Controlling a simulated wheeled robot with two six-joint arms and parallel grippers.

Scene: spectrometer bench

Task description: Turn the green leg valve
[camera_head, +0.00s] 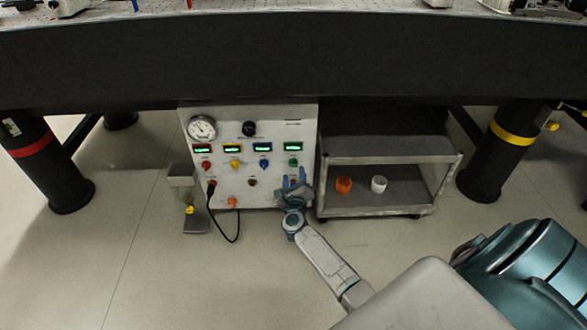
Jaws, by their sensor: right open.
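The green valve knob (293,162) is on the right side of the white control panel (222,186), below a lit green display. The panel stands under the bench. My right gripper (294,178) is in front of the panel's lower right part, just below the green knob, with its fingers pointing up. It is open, and I see nothing between its fingers. I cannot tell whether a finger touches the knob. My left gripper is not in view.
Red (206,166), yellow (235,164) and blue (265,163) knobs sit in the same row. A black cable (238,230) hangs from the panel. A grey cart (375,206) with orange (344,185) and white cups (379,184) stands to the right.

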